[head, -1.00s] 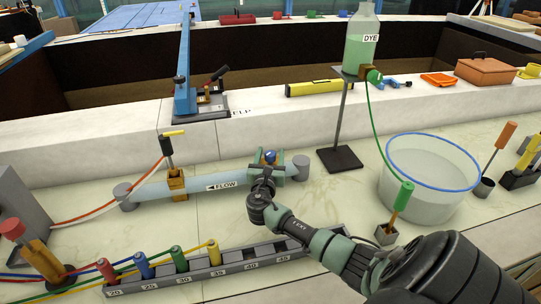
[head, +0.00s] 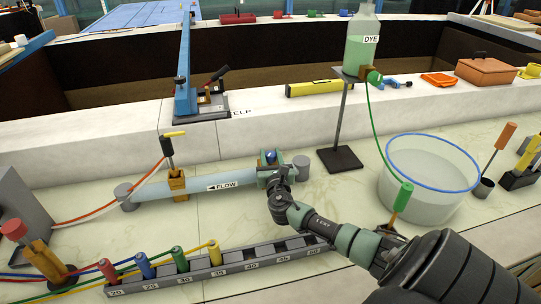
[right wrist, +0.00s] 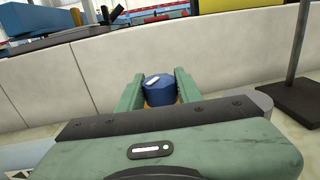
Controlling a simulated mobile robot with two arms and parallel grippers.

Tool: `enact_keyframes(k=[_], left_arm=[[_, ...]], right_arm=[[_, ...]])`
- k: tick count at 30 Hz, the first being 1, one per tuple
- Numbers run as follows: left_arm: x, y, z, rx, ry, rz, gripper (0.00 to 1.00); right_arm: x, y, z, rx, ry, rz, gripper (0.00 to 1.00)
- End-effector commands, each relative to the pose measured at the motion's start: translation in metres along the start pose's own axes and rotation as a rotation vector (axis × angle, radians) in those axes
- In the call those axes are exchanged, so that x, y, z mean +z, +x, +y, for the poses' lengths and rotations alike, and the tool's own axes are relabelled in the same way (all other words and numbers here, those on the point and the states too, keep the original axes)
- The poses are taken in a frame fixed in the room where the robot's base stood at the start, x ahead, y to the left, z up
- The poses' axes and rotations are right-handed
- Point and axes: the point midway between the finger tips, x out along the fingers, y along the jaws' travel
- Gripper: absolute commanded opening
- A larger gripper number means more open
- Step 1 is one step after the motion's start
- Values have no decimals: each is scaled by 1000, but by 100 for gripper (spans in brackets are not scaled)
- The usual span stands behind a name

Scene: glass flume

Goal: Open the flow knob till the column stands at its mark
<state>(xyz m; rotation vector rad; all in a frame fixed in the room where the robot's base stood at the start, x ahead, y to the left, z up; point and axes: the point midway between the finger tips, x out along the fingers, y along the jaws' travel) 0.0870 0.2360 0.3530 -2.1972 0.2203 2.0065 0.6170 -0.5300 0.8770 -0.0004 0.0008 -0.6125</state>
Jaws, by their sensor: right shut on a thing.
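The blue flow knob (head: 269,156) with a white mark on its top sits at the right end of the light blue pipe (head: 205,180) labelled FLOW. My right gripper (head: 272,167) is at the knob. In the right wrist view the knob (right wrist: 158,88) sits between the two green fingers (right wrist: 159,94), which are shut on it; its white mark lies slanted. An orange part shows below it. I cannot make out a column or its level mark. My left gripper is not in view.
A rack (head: 215,268) with coloured plugs stands in front of the pipe. The dye bottle (head: 361,45) on its stand and a clear round tub (head: 432,183) are to the right. A brass valve (head: 177,184) sits on the pipe's left part.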

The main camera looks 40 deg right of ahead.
Motion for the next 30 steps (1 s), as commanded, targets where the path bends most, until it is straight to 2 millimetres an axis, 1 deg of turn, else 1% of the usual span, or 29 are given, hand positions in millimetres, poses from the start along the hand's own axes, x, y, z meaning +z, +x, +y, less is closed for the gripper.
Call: enact_keyframes(k=[4,5,6,7,15,19,23,27,30], left_arm=[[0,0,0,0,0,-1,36],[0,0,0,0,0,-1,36],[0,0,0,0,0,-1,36],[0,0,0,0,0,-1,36],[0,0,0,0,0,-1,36],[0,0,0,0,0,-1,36],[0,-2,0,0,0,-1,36],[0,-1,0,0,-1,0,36],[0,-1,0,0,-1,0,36]], right_arm=[[0,0,0,-1,0,0,0],[0,0,0,-2,1,0,40],[0,0,0,-2,1,0,51],[0,0,0,-2,1,0,55],[0,0,0,-2,1,0,55],[-1,-7,0,-2,0,1,55],[-1,-28,0,-1,0,3,55],[-1,-52,0,0,1,2,55],[-1,-66,0,-1,1,1,55]])
